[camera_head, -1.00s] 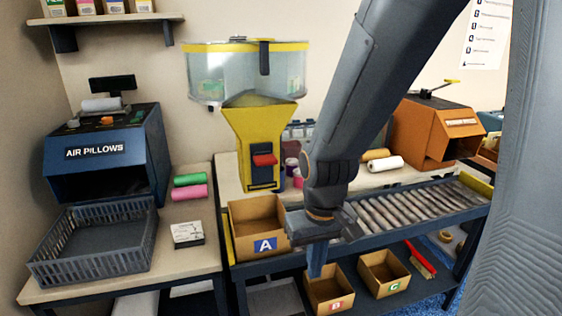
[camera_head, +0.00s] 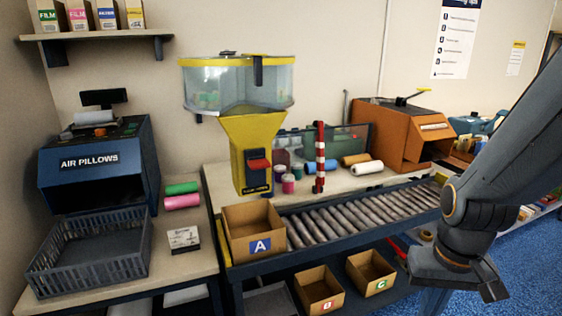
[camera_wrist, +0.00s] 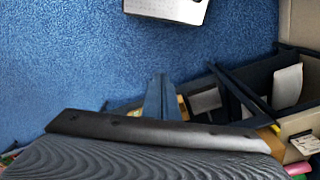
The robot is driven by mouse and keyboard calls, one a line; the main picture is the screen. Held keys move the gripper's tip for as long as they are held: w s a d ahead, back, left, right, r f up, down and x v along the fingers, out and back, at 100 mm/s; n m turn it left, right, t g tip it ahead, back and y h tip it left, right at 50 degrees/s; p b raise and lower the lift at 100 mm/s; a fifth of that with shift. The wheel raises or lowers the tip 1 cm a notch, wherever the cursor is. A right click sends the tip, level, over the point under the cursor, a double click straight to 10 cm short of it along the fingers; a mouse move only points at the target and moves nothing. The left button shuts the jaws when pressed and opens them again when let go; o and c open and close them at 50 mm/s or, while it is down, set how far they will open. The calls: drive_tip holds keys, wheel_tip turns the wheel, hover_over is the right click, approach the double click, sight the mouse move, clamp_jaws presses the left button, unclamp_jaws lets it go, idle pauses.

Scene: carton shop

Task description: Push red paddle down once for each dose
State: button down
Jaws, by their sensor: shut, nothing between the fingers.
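The red paddle (camera_head: 258,165) sticks out from the front of the yellow dispenser (camera_head: 250,128), below its clear hopper (camera_head: 238,88). An open carton marked A (camera_head: 254,230) stands below the dispenser's front at the left end of the roller conveyor; its contents cannot be made out. My gripper (camera_head: 433,301) is at the lower right of the head view, well away from the paddle and pointing down. Its fingers (camera_wrist: 162,98) are together and empty in the wrist view, over the blue floor side. Nothing touches the paddle.
Cartons B (camera_head: 320,290) and C (camera_head: 370,272) sit low, below the roller conveyor (camera_head: 350,218). A red-and-white striped post (camera_head: 320,157) stands right of the dispenser. An orange machine (camera_head: 402,134) is at the back right. The grey basket (camera_head: 90,250) stands left.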

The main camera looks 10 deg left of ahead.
drive_tip(key=shift+a, duration=0.1)
drive_tip(key=w+a+r+n+t+y+p, duration=0.1)
drive_tip(key=w+a+r+n+t+y, duration=0.1)
drive_tip(key=w+a+r+t, duration=0.45)
drive_tip(key=w+a+r+n+t+y, duration=0.15)
drive_tip(key=w+a+r, duration=0.25)
drive_tip(key=w+a, duration=0.55)
drive_tip(key=s+a+r+n+t+y+p, duration=0.1)
drive_tip(key=a+r+n+t+y, duration=0.2)
drive_tip(key=a+r, duration=1.1)
drive_tip(key=shift+a+t+y, duration=0.6)
drive_tip(key=shift+a+y, duration=0.15)
drive_tip(key=shift+a, duration=0.15)
drive_tip(key=shift+w, duration=0.1)
drive_tip(key=p, duration=0.3)
approach(264, 159)
drive_tip(key=w+a+r, duration=0.3)
drive_tip(key=a+r, duration=0.1)
drive_tip(key=shift+w+d+f+p, duration=0.15)
drive_tip(key=shift+f+p, duration=0.3)
drive_tip(key=shift+f, duration=1.7)
